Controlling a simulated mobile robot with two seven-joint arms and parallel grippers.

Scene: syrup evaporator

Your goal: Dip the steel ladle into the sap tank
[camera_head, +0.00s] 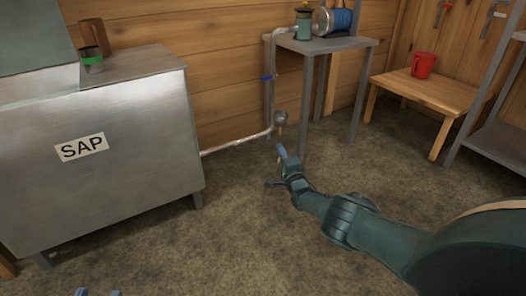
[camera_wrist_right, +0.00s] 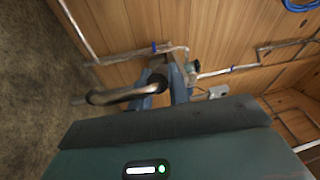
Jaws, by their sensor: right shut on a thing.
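The sap tank (camera_head: 125,185) is a big steel box with a SAP label, at the left of the head view. My right gripper (camera_head: 281,158) is in the middle of the head view, right of the tank and apart from it. It is shut on the steel ladle (camera_head: 281,118), whose round bowl shows above the fingers. In the right wrist view a curved dark handle (camera_wrist_right: 125,94) passes between the fingers (camera_wrist_right: 166,88); the bowl is hard to make out there. My left gripper (camera_head: 99,293) shows only two blue fingertips, apart, at the bottom edge, with nothing visible between them.
A brown container (camera_head: 95,36) and a green-banded cup (camera_head: 92,61) stand on the tank top. A pipe (camera_head: 238,143) with a blue valve runs behind the ladle to a metal stand (camera_head: 335,46). A wooden bench (camera_head: 436,93) holds a red mug (camera_head: 423,65). Open floor lies between.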

